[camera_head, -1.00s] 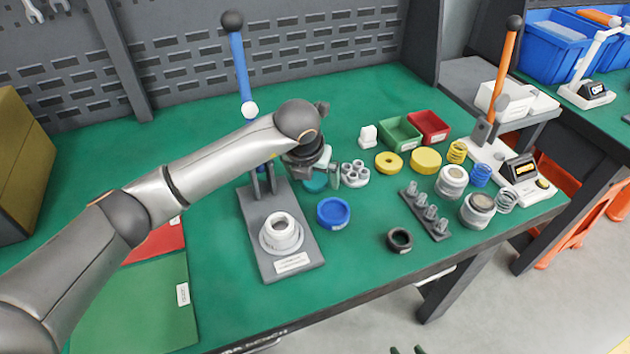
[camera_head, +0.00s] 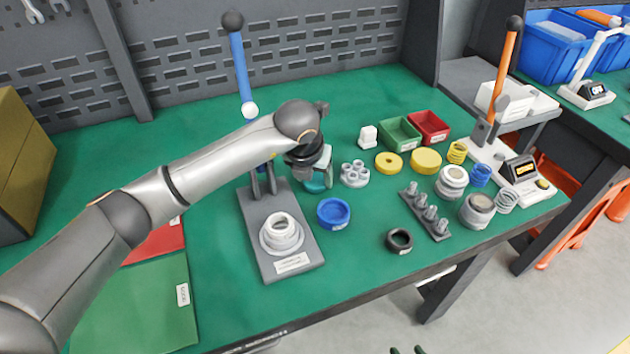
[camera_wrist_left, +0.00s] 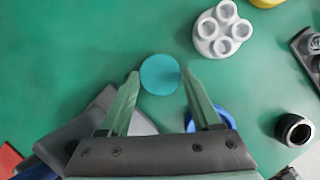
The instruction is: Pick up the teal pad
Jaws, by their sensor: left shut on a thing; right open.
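The teal pad (camera_wrist_left: 160,74) is a round disc between the two fingertips of my left gripper (camera_wrist_left: 161,80) in the left wrist view. In the head view the pad (camera_head: 315,187) shows only partly, below the wrist of my left arm. My left gripper (camera_head: 318,183) is shut on it, low over the green bench behind the blue round cup (camera_head: 333,212). The tips of my right gripper (camera_head: 407,350) just show at the bottom edge of the head view, open, empty and away from the bench.
A grey press with a blue lever (camera_head: 240,70) and a white ring fitting (camera_head: 281,234) on its base stands left of the gripper. A grey cluster of cups (camera_head: 354,174) is close on the right. A black ring (camera_head: 399,240) lies nearer the front edge.

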